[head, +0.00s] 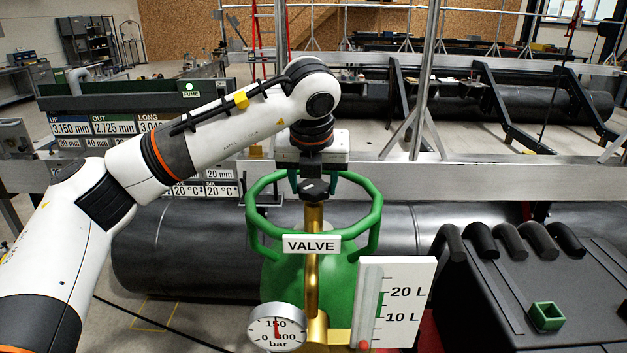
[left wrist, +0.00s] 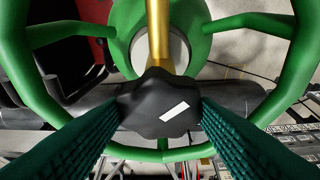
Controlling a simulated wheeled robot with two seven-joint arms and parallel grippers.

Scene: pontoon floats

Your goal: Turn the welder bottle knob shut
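The welder bottle (head: 280,275) is green, with a brass valve stem (head: 313,240) and a black lobed knob (head: 314,189) on top. A green guard ring (head: 374,222) with a VALVE label surrounds the stem. My left gripper (head: 314,181) points down at the knob from above. In the left wrist view, its two teal fingers (left wrist: 160,108) are on opposite sides of the knob (left wrist: 146,98) and appear to touch its edges. A slanted white mark (left wrist: 174,112) shows on the knob top. My right gripper is not in view.
A pressure gauge (head: 277,328) and a level scale (head: 408,290) are on the bottle's front. A dark case (head: 480,290) with a green square socket (head: 547,316) stands at right. A big dark pipe (head: 190,250) and a grey rail (head: 430,178) run behind.

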